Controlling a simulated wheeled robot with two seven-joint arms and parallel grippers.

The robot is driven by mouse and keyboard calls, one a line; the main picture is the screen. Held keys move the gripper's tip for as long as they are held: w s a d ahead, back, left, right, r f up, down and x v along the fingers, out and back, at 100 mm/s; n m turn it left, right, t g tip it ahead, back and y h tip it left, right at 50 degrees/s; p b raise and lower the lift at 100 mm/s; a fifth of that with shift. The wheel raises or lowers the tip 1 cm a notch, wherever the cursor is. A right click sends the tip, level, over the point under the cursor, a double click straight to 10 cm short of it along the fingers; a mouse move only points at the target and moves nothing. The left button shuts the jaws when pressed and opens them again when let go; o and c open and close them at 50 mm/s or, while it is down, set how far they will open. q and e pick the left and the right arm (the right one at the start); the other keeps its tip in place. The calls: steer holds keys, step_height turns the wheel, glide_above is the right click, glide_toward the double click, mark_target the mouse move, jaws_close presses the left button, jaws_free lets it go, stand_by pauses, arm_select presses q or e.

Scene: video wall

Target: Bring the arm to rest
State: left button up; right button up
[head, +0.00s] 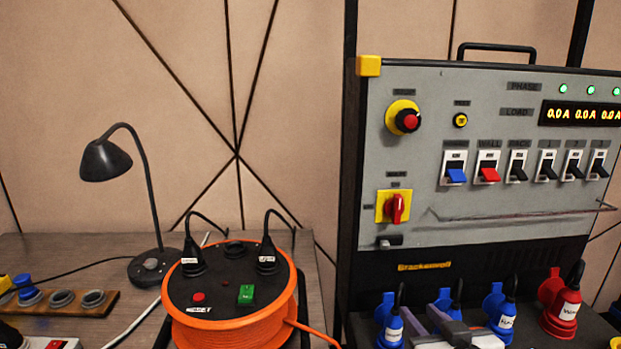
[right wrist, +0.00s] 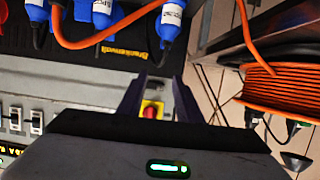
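My right gripper (head: 432,316) shows at the lower edge of the head view, in front of the blue plugs below the grey power panel (head: 420,155). In the right wrist view its two dark fingers (right wrist: 158,95) stand apart with nothing between them. The red rotary switch on its yellow plate (right wrist: 152,110) shows beyond the gap. That switch (head: 396,207) is at the panel's lower left in the head view. My left gripper is in neither view.
Blue plugs (head: 390,322) and a red plug (head: 562,305) stand in a row under the panel, close to my right gripper. An orange cable reel (head: 230,325) and a black lamp (head: 108,160) are on the wooden table (head: 60,255) at left. An orange cable (right wrist: 120,30) crosses the wrist view.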

steer(key=s+f+n+g, duration=0.1)
steer(key=s+f+g, duration=0.4)
steer(key=s+f, duration=0.7)
steer(key=s+f+g, duration=0.5)
steer(key=s, duration=1.4)
steer(key=w+a+f+t+y, duration=0.2)
steer(key=w+a+f+t, duration=0.2)
steer(key=f, duration=0.5)
steer(key=a, duration=0.2)
steer(key=shift+w+a+f+n+t+p, duration=0.25)
steer(key=shift+w+a+n+t+p, duration=0.05)
steer(key=shift+w+p, duration=0.1)
